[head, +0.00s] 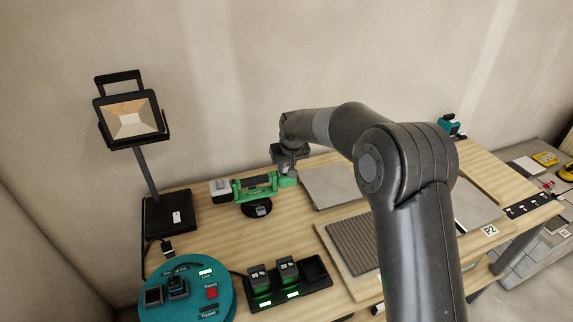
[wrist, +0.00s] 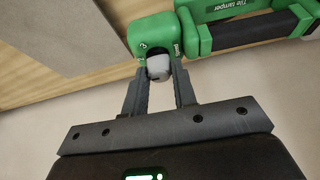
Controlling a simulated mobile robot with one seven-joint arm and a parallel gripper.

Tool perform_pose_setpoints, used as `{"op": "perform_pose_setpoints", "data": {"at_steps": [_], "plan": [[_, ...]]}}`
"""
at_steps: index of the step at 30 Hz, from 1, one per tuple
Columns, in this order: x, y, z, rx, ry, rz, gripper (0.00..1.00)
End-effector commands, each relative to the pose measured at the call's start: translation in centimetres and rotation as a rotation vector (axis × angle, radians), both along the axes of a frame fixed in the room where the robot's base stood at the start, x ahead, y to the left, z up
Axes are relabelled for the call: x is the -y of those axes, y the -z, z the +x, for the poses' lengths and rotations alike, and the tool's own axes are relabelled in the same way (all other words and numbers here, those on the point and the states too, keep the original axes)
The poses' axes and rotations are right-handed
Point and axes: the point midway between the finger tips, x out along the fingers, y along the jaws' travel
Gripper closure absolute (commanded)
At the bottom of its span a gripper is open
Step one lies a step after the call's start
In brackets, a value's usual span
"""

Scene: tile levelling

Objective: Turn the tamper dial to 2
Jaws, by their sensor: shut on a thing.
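The green tile tamper (head: 258,186) lies on the wooden bench with a black grip bar and a dark round pad below it. In the wrist view its green body (wrist: 225,22) carries the label "Tile tamper". The dial (wrist: 158,68) is a small grey knob on the tamper's green end housing, with a "3" marked at its left side. My gripper (wrist: 156,80) is shut on the dial, one finger on each side. In the head view my gripper (head: 288,172) is at the tamper's right end. I cannot tell the dial's setting.
A work lamp (head: 130,118) stands at the back left. A teal reel (head: 190,292) and a charger tray (head: 290,288) with two batteries sit in front. A grey tile (head: 328,184) and a ridged grey panel (head: 352,244) lie right of the tamper.

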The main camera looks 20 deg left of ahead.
Motion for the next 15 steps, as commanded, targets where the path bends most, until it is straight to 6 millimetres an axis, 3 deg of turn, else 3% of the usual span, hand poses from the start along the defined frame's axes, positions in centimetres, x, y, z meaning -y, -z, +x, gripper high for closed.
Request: {"op": "perform_pose_setpoints", "data": {"at_steps": [3,4,11,15], "plan": [[0.05,0.10,-0.01,-0.001,0.000,-0.001,0.98],[0.05,0.10,-0.01,-0.001,0.000,-0.001,0.72],[0.02,0.05,-0.01,0.000,-0.001,-0.001,0.54],[0.01,0.04,-0.01,0.000,-0.001,-0.001,0.53]]}}
